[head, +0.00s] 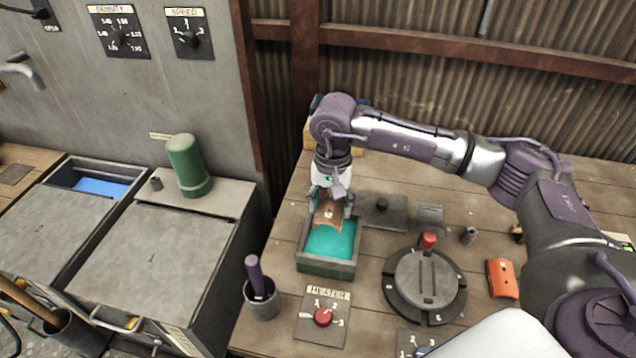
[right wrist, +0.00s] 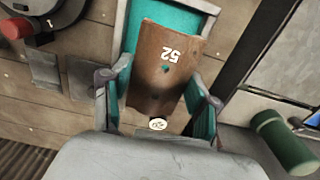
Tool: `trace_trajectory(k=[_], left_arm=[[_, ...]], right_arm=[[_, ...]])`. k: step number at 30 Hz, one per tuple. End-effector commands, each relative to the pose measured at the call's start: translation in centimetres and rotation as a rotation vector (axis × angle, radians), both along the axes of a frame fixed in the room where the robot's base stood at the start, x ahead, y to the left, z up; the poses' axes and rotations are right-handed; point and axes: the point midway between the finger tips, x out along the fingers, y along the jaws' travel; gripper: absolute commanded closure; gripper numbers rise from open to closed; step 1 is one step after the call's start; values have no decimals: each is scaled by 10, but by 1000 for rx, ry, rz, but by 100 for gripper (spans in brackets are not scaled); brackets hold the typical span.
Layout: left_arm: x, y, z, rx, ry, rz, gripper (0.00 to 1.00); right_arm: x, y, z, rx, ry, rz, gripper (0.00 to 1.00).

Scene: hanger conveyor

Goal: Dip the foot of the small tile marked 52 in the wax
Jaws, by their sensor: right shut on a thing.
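The small brown tile marked 52 (right wrist: 165,70) is held between the fingers of my right gripper (right wrist: 158,105). In the head view the tile (head: 328,214) hangs from my right gripper (head: 333,198), over the back part of the wax tray. The tray (head: 328,267) is a dark green box with teal wax (head: 331,241) in it. I cannot tell whether the tile's lower edge touches the wax. The wax also shows beside the tile in the right wrist view (right wrist: 186,20). My left gripper is not in view.
A heater panel with a red knob (head: 323,317) stands in front of the tray. A cup with a purple handle (head: 262,296) is at its left. A round dark turntable (head: 427,280) and an orange block (head: 502,278) are at the right. Grey tanks (head: 150,250) fill the left.

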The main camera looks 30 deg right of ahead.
Motion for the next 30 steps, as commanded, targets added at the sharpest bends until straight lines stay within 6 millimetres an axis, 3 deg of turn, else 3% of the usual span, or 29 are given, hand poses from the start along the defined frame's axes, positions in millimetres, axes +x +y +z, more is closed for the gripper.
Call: trace_trajectory(k=[4, 9, 13, 17, 24, 30], left_arm=[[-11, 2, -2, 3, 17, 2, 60], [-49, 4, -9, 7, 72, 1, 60], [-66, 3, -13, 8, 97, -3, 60], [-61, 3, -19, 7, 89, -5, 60], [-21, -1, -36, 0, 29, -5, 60], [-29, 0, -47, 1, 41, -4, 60]], right_arm=[[-1, 0, -3, -1, 1, 1, 78], [-1, 0, -12, 0, 1, 1, 78], [-1, 0, -23, -1, 2, 1, 78], [-1, 0, -36, 0, 1, 1, 78], [-1, 0, -62, -1, 1, 2, 78], [-1, 0, -73, 0, 0, 2, 78]])
